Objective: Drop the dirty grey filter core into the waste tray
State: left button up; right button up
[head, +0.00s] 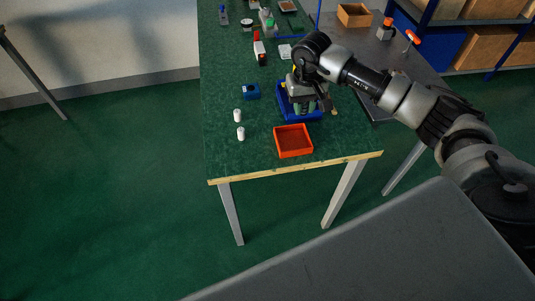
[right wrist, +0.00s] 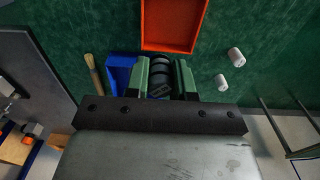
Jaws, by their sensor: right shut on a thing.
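My right gripper (head: 304,107) is over the blue tray on the green bench, just behind the red-orange tray. In the right wrist view its green fingers (right wrist: 160,80) are shut on a dark grey, ringed cylinder, the filter core (right wrist: 161,68). In the head view the gripper mostly hides the core. The red-orange tray (head: 293,154), which I take as the waste tray, looks empty near the bench's front edge; it also shows at the top of the right wrist view (right wrist: 172,44). My left gripper is not in view.
Two white cylinders (head: 240,133) stand left of the red-orange tray. A blue block (head: 251,91) is behind them. The blue tray (head: 284,113) lies under my gripper, with a brush (right wrist: 93,74) beside it. A red and white object (head: 259,49) stands farther back.

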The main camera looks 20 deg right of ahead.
jog(key=shift+a, duration=0.1)
jog(key=shift+w+d+f+b, duration=0.1)
jog(key=shift+f+b, duration=0.2)
jog(key=shift+f, duration=0.3)
jog(key=shift+w+d+f+b, duration=0.1)
jog(key=shift+f+b, duration=0.15)
jog(key=shift+f, duration=0.3)
notch_tip(320, 180, down, 4)
jog(key=shift+b, duration=1.05)
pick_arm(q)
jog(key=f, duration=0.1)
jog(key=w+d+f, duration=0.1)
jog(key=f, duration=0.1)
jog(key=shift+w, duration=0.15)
pick_arm(e)
jog(key=o, duration=1)
jog(key=shift+r, duration=0.1)
